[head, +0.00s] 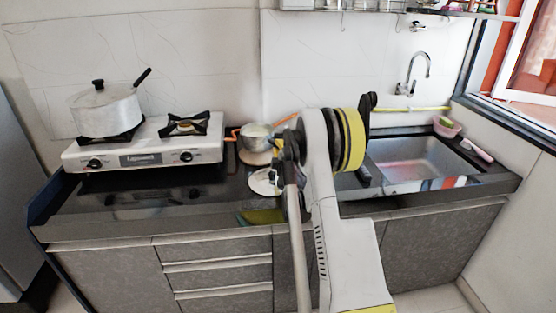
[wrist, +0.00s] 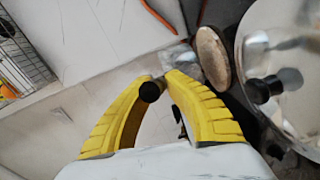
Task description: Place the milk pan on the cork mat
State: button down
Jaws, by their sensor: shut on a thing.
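The milk pan (head: 257,132) is a small steel pan near the middle of the counter in the head view. It appears upright over the round tan cork mat (head: 257,158); I cannot tell whether they touch. In the wrist view, part of the pan (wrist: 180,54) shows beyond my fingertips, beside the cork mat (wrist: 212,57), whose top looks bare. My gripper (wrist: 160,82) has yellow fingers shut on a thin dark handle with a round black end, which seems to be the pan's. My arm hides the grip in the head view.
A shiny round lid (head: 263,183) with a black knob lies in front of the mat, and is large in the wrist view (wrist: 285,45). A stove (head: 145,152) with a large lidded pot (head: 105,112) stands left. The sink (head: 420,160) is right. The wall is close behind.

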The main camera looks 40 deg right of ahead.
notch_tip(320, 180, down, 4)
jog(key=shift+f+b, duration=0.1)
jog(key=shift+b, duration=1.05)
jog(key=c, duration=1.5)
grip_release()
